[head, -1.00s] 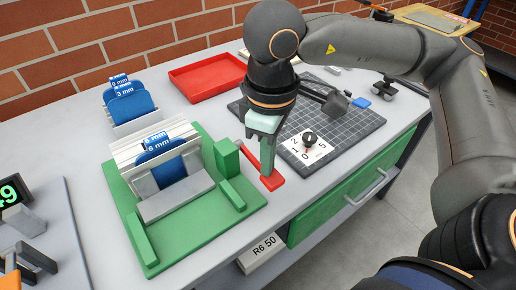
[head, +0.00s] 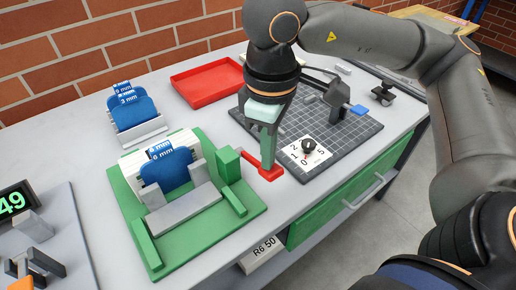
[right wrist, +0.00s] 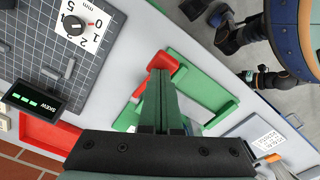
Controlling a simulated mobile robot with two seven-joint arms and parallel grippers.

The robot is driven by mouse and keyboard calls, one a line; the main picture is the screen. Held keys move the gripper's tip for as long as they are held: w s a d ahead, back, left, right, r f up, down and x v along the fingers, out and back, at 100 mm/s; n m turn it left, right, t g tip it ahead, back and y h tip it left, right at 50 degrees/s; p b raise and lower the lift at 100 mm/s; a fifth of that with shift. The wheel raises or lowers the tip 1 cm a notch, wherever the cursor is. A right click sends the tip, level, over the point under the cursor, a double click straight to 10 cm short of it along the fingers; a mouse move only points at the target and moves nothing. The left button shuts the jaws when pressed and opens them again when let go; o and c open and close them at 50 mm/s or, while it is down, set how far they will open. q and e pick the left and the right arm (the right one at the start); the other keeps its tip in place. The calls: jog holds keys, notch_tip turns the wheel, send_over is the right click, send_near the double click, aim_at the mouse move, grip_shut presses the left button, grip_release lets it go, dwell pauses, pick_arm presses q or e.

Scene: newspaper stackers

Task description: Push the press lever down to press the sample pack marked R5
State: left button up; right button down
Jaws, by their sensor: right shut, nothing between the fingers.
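A green press base (head: 160,255) stands on the bench at the left middle. A white pack (head: 132,163) sits in it behind blue plates marked 6 mm and 8 mm (head: 166,168). No R5 mark is readable on it. The red press lever (head: 270,174) sticks out to the right of the green post (head: 228,162) and ends in a flat red pad. My right gripper (head: 267,160) is shut and empty, pointing down with its tips at the pad, apparently touching. In the right wrist view, its fingers (right wrist: 158,88) overlap the red lever (right wrist: 165,63). My left gripper is not in view.
A gridded dark board (head: 335,125) with a numbered dial (head: 308,147) lies right of the lever. A red tray (head: 205,82) and a second blue-plate holder (head: 135,125) stand behind. A box marked R6 50 (head: 264,250) sits below the bench top.

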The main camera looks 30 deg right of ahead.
notch_tip(320, 180, up, 2)
jog(key=shift+r+p, duration=0.25)
jog(key=shift+p, duration=0.4)
jog(key=shift+r+p, duration=0.8)
jog(key=shift+r, duration=0.9)
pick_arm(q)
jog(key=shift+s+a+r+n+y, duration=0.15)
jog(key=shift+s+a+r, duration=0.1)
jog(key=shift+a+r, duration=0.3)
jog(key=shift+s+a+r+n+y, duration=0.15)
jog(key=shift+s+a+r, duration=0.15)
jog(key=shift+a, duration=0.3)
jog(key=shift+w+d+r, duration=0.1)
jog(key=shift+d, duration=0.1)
